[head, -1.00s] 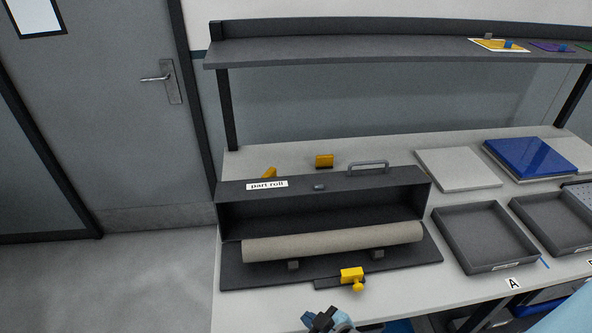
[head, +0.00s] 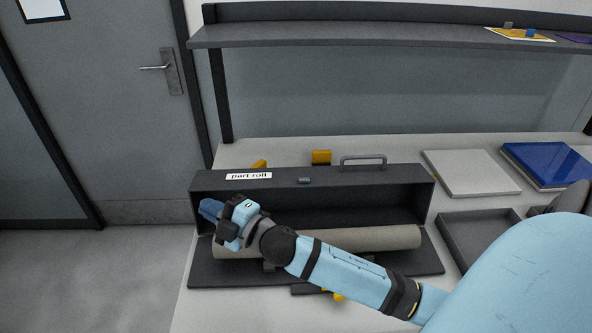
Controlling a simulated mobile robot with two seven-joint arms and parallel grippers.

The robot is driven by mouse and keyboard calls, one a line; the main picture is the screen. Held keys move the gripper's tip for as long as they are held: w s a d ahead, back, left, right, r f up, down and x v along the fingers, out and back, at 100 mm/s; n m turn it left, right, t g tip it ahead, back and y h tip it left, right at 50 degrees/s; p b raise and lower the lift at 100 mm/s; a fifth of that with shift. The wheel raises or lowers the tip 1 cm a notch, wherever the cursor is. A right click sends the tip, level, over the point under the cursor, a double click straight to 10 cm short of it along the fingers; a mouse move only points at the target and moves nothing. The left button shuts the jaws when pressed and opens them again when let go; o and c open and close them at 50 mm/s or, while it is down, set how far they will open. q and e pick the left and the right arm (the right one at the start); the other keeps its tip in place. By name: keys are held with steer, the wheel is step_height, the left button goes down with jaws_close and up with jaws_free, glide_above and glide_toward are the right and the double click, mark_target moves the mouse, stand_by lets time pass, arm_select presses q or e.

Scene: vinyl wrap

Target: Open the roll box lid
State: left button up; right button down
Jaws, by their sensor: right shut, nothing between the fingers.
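The dark roll box (head: 400,183) stands on the bench, with a "part roll" label (head: 248,176) and a grey handle (head: 363,161) on its upper panel. Its front is open, and the beige roll (head: 375,238) shows inside. A dark panel (head: 420,262) lies flat on the bench in front. My right gripper (head: 209,209) is shut and empty at the box's left end, in front of the opening and the roll's left end in this view. Whether it touches the box cannot be told. My right forearm hides part of the roll and most of the yellow latch (head: 339,296). My left gripper is out of view.
Yellow blocks (head: 321,157) stand behind the box. A grey tray (head: 470,230) stands to the right, partly behind my arm. A pale board (head: 470,173) and a blue panel (head: 550,163) lie beyond it. A shelf (head: 380,33) runs above the bench.

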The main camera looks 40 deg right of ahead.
steer(key=w+a+r+n+g+y, duration=0.35)
steer(key=n+g+y, duration=0.45)
steer(key=n, duration=0.6)
steer(key=n+g+h, duration=0.9)
steer(key=n+g, duration=0.4)
steer(key=n, duration=0.2)
glide_above(301, 177)
steer(key=w+a, duration=0.5)
steer(key=a, duration=0.2)
steer(key=shift+s+d+f, duration=0.1)
steer(key=shift+f, duration=0.8)
steer(key=s+d+r+g+h, duration=0.15)
steer(key=d+r+h, duration=0.25)
steer(key=d, duration=0.6)
steer(key=shift+m, duration=0.3)
steer(key=x, duration=0.9)
steer(key=shift+w+a, duration=0.15)
steer(key=shift+a, duration=0.15)
steer(key=shift+s+a+f, duration=0.15)
steer(key=shift+s+f, duration=0.05)
steer(key=shift+f, duration=0.3)
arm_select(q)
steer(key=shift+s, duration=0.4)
